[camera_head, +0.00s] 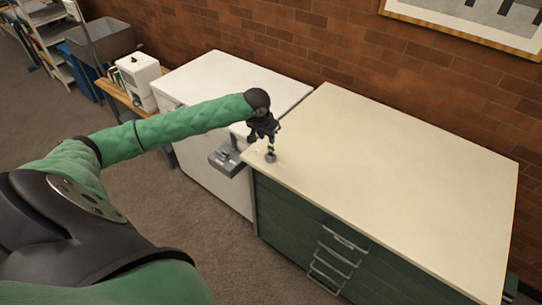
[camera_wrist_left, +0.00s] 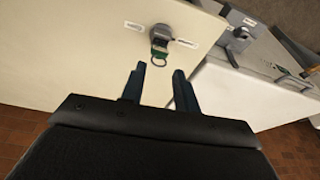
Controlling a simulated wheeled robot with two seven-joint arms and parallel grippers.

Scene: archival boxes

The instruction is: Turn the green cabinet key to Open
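The key switch (camera_wrist_left: 161,35) is a grey round lock on the cream cabinet top (camera_wrist_left: 80,50), with a green key part (camera_wrist_left: 158,61) on the side toward my gripper. White labels (camera_wrist_left: 187,43) and (camera_wrist_left: 133,26) lie on either side of it; their text is too small to read. In the head view the lock (camera_head: 270,157) stands near the top's front left corner. My left gripper (camera_wrist_left: 159,70) is open and empty, its two dark fingers apart, with the green part just beyond and between the tips. It hangs just above the lock in the head view (camera_head: 267,138). My right gripper is out of view.
The cream top (camera_head: 390,170) is otherwise clear, over a green cabinet with drawers (camera_head: 335,255). A white cabinet (camera_head: 215,85) with a grey box-like fixture (camera_head: 228,160) stands to its left. A brick wall (camera_head: 330,45) closes the back.

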